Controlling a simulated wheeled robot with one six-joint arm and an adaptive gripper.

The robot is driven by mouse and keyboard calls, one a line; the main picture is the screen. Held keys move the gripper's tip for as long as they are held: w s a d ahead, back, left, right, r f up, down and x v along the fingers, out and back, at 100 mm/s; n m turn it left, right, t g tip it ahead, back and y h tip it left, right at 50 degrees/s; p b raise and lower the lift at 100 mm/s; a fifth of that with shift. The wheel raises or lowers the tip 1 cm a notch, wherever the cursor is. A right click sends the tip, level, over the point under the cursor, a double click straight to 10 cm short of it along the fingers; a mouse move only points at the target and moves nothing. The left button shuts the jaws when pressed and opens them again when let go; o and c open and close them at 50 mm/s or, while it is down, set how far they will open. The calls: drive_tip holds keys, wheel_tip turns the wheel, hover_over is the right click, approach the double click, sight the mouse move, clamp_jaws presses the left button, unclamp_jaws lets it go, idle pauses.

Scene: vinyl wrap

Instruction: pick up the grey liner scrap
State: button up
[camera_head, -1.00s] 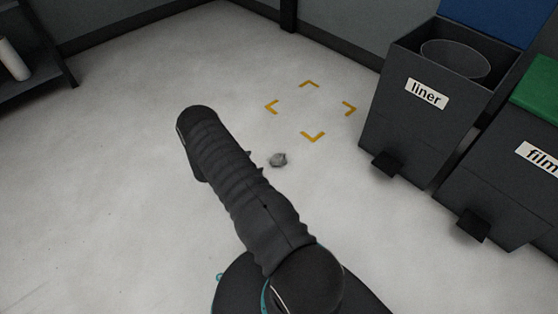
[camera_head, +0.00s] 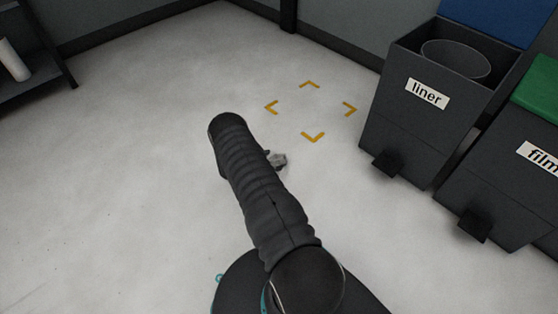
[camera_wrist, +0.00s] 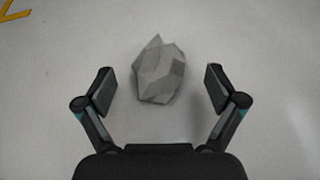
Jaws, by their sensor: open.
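The grey liner scrap (camera_wrist: 160,72) is a crumpled, faceted lump on the pale floor. In the wrist view it lies a little beyond and between the two fingertips of my gripper (camera_wrist: 160,85), touching neither. My gripper is open and empty, with one finger on each side of the scrap. In the head view the scrap (camera_head: 279,160) shows just right of my arm, which partly covers it. My gripper is hidden behind the arm there.
The liner bin (camera_head: 410,118) stands open on the right with a foot pedal. The film bin (camera_head: 505,190) with a green lid stands beside it. Yellow corner marks (camera_head: 313,136) are on the floor beyond the scrap. A dark shelf (camera_head: 45,78) is at the far left. The floor around is clear.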

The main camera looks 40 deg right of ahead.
sight(275, 160)
drive_tip(key=x, duration=0.3)
drive_tip(key=shift+d+f, duration=0.25)
drive_tip(key=c, duration=1)
drive_tip(key=shift+o, duration=0.2)
drive_tip(key=shift+r, duration=0.1)
